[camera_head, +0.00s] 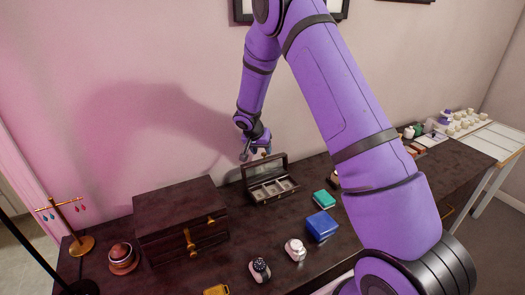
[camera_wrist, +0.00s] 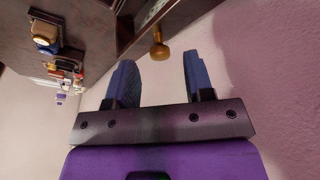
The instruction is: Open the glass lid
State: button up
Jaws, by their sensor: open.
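The dark box (camera_head: 272,196) stands on the dresser near the wall, its pale inner compartments in view. Its dark-framed glass lid (camera_head: 265,170) stands raised at the back of the box, roughly upright. A small brass knob (camera_wrist: 158,46) on the lid's edge shows in the wrist view, just beyond the fingertips and between their lines, apart from both. My gripper (camera_head: 255,155) is just above the lid's top edge in the head view. In the wrist view its two blue fingers (camera_wrist: 158,68) are spread, with nothing between them.
A large dark chest (camera_head: 180,215) stands left of the box. A teal box (camera_head: 324,199), a blue box (camera_head: 321,226), a white watch stand (camera_head: 295,249) and a dark watch (camera_head: 260,269) are in front and to the right. The wall is close behind my gripper.

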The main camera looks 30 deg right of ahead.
jog(key=shift+x, duration=0.9)
grip_shut()
jog(key=shift+s+r, duration=0.2)
jog(key=shift+s, duration=1.35)
grip_release()
jog(key=shift+r, duration=0.1)
